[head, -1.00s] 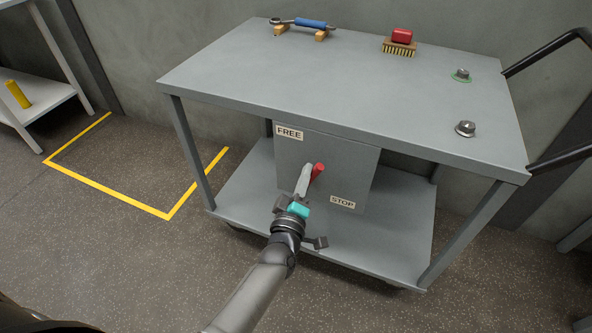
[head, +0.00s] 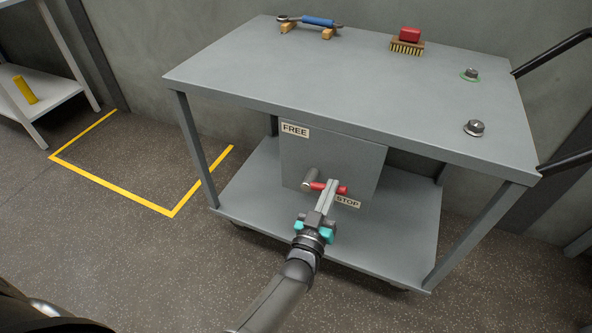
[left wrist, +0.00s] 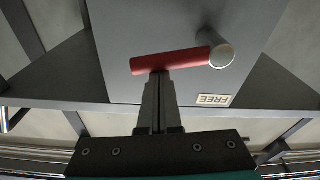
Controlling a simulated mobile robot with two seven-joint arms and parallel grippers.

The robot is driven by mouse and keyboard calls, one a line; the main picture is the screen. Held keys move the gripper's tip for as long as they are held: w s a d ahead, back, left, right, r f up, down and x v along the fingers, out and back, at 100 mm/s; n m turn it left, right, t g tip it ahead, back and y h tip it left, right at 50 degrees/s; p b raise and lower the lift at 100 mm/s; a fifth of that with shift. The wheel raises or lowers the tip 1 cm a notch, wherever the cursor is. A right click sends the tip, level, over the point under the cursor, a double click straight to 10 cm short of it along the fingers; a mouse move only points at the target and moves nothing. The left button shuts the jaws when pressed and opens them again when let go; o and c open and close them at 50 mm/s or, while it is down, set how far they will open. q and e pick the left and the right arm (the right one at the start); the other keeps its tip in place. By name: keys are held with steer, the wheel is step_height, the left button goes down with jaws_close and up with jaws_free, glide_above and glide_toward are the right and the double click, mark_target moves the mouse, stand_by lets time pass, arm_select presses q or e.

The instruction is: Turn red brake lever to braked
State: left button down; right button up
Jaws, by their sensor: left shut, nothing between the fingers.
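The red brake lever (head: 342,189) sticks out from a metal pivot (head: 311,179) on the front of the grey box under the cart top. It points right and slightly down, its end beside the STOP label (head: 347,202). The FREE label (head: 295,130) is at the box's upper left. My left gripper (head: 331,184) is shut and empty, its fingertips at the lever's outer half. In the left wrist view, the lever (left wrist: 170,62) lies just beyond the closed fingertips (left wrist: 158,76); I cannot tell if they touch. My right gripper is not in view.
The lower shelf (head: 395,235) is clear where visible. A yellow floor outline (head: 110,187) lies to the left.

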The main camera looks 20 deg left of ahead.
arm_select(q)
steer(key=m, duration=0.1)
steer(key=f+m, duration=0.1)
steer(key=shift+d+f+m, duration=0.15)
steer(key=shift+d+m, duration=0.1)
steer(key=shift+m, duration=0.05)
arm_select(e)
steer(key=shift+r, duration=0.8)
arm_select(q)
steer(key=shift+b, duration=0.3)
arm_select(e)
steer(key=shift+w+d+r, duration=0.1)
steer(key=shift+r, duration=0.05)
arm_select(q)
steer(key=s+r+p, duration=0.2)
steer(key=s+p, duration=0.4)
steer(key=s, duration=0.3)
steer(key=shift+a+r, duration=0.15)
steer(key=shift+r, duration=0.1)
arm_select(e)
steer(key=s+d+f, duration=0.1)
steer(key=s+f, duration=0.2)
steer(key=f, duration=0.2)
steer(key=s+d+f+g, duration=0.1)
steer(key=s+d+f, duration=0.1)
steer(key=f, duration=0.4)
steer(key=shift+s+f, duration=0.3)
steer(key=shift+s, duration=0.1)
